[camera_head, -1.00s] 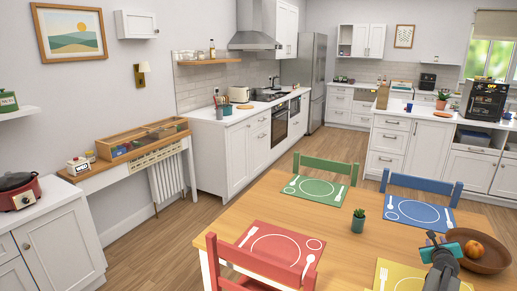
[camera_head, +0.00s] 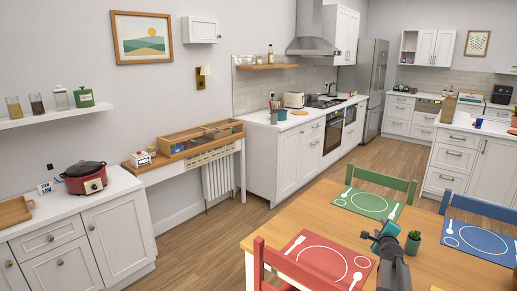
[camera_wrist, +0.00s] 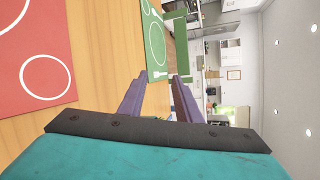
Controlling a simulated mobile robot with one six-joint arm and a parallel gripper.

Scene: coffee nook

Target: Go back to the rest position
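My gripper (camera_wrist: 159,78) shows in the wrist view with its two purple fingers apart and nothing between them. The fingertips are hard to make out there.
A small potted plant (camera_head: 412,243) stands close to the right of my arm. A blue placemat (camera_head: 478,240) lies beyond it. Red (camera_head: 262,265), green (camera_head: 385,183) and blue (camera_head: 480,206) chairs edge the table. A counter with a red slow cooker (camera_head: 85,180) stands left. Floor between is clear.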

